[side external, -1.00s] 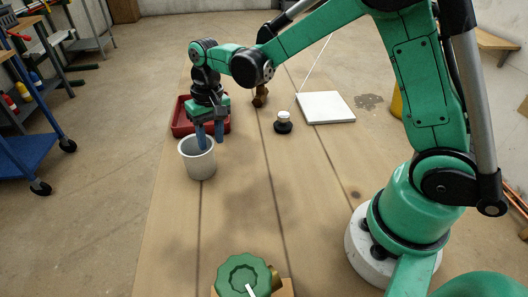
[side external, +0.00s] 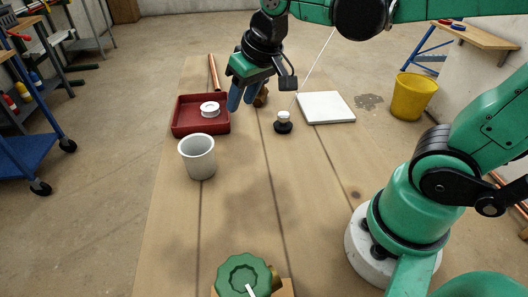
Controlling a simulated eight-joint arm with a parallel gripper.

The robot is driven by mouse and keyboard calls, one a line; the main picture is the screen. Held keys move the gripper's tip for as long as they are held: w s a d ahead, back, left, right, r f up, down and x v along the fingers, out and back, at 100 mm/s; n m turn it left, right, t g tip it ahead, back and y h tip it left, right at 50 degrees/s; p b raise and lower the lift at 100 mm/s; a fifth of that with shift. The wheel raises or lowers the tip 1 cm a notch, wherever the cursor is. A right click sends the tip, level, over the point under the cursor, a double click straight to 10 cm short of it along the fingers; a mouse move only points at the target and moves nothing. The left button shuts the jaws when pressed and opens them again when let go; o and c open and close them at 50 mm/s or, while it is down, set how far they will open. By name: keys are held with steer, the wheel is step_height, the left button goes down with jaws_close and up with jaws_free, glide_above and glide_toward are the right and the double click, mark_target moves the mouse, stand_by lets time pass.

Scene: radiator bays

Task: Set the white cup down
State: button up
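The white cup (side external: 198,160) stands upright on the wooden table, left of the middle, in front of the red tray. It looks empty, and nothing is touching it. My gripper (side external: 240,101) is raised above the table, to the right of the cup and farther back, clear of it. Its blue fingers point down with a narrow gap between them, and nothing shows in them.
The red tray (side external: 181,128) holds a white roll (side external: 210,109). A small black-based knob (side external: 283,123) and a white square slab (side external: 326,107) lie right of my gripper. A green valve wheel (side external: 244,275) is at the front. The table's middle is clear.

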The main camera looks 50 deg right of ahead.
steer(key=shift+s+d+f+n+t, duration=0.1)
steer(key=shift+s+f+n+t, duration=0.1)
steer(key=shift+s+f+t, duration=0.35)
steer(key=shift+s+d+f+n+t, duration=0.2)
steer(key=shift+s+t, duration=0.1)
steer(key=shift+s, duration=0.4)
steer(key=shift+s+d+f+n+t, duration=0.1)
steer(key=shift+s+f+n+t, duration=0.1)
steer(key=shift+s+f+t, duration=0.35)
steer(key=shift+s+r, duration=0.1)
steer(key=shift+r, duration=0.1)
